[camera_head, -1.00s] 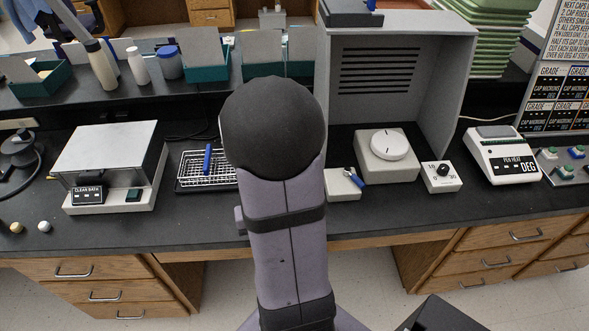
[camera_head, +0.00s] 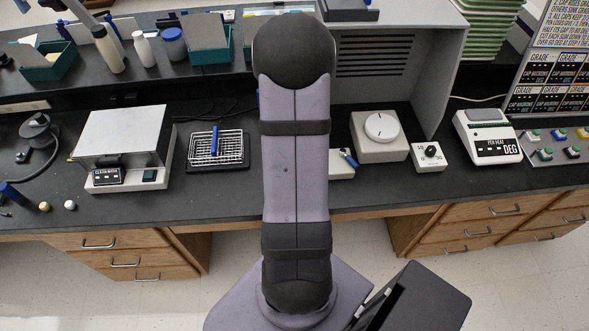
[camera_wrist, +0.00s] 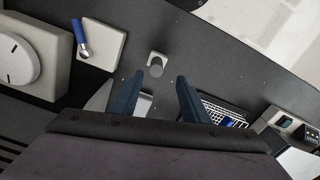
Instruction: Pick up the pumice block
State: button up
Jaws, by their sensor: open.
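My gripper (camera_wrist: 159,77) shows in the wrist view with two dark blue fingers spread apart and nothing held between the tips. Just beyond the tips a small pale stand (camera_wrist: 157,54) sits on the dark bench with a rounded grey piece (camera_wrist: 155,69) on it. This grey piece may be the pumice block, but I cannot tell for sure. A pale, partly hidden thing (camera_wrist: 145,103) shows lower down between the fingers. In the head view my arm hides the gripper and the bench beneath it.
A pale pad (camera_wrist: 104,45) with a blue-handled tool (camera_wrist: 80,36) lies left of the fingers. A white dial unit (camera_wrist: 14,62) is further left. A wire rack (camera_wrist: 222,112) stands to the right. In the head view a clean bath (camera_head: 124,140) and pen heat unit (camera_head: 488,138) flank my arm.

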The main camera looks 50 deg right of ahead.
jog(key=shift+f, duration=1)
jog(key=shift+s+f+p, duration=0.25)
jog(key=shift+f+p, duration=0.4)
jog(key=shift+p, duration=0.05)
jog(key=shift+d+f+p, duration=0.15)
jog(key=shift+f+p, duration=0.15)
jog(key=shift+f, duration=0.7)
jog(key=shift+d+f+p, duration=0.1)
jog(key=shift+f+p, duration=0.15)
jog(key=shift+f, duration=0.7)
jog(key=shift+c, duration=0.7)
grip_shut()
